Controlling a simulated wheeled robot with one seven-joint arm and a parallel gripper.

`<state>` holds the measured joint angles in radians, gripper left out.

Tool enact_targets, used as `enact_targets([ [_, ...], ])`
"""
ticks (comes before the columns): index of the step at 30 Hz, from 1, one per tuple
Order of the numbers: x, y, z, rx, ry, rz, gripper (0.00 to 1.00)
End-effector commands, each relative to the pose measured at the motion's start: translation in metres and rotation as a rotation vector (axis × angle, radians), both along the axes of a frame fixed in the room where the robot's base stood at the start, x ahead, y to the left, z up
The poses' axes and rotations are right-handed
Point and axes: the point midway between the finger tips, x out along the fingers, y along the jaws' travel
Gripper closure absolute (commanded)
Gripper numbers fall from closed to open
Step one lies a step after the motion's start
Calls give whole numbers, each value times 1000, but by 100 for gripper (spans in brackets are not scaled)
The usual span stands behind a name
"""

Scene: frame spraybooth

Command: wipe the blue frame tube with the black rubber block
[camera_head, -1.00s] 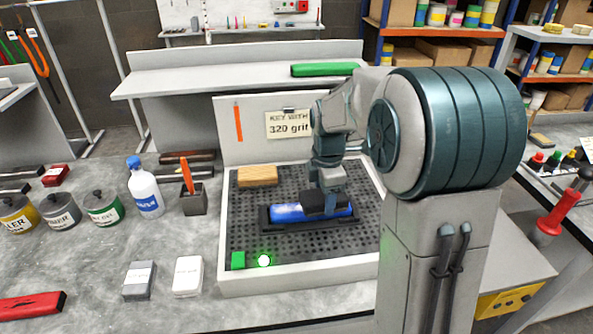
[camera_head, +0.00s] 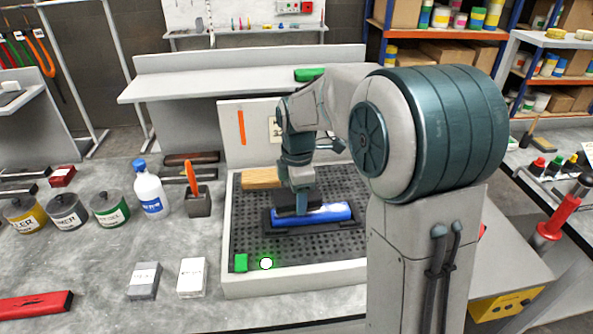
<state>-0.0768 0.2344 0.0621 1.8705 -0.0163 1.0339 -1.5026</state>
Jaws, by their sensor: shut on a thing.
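The blue frame tube (camera_head: 325,214) lies in a dark cradle (camera_head: 318,229) on the perforated black bed of the booth tray. My gripper (camera_head: 300,190) points down over the tube's left part. It is shut on the black rubber block (camera_head: 291,208), which sits at the top of the tube's left end. The block seems to touch the tube, but its underside is hidden. The fingertips are too small to make out clearly.
A wooden block (camera_head: 262,178) lies behind the cradle, close to my arm. A white bottle (camera_head: 149,190) and several cans stand left of the tray.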

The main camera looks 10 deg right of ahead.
Motion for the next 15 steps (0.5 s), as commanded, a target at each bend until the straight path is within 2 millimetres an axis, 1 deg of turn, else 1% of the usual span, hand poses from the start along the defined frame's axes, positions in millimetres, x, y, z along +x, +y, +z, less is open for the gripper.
enact_targets([
  [1, -1, 0, 8, 0, 3, 0, 65],
  [15, 0, 2, 50, -1, 2, 6, 65],
])
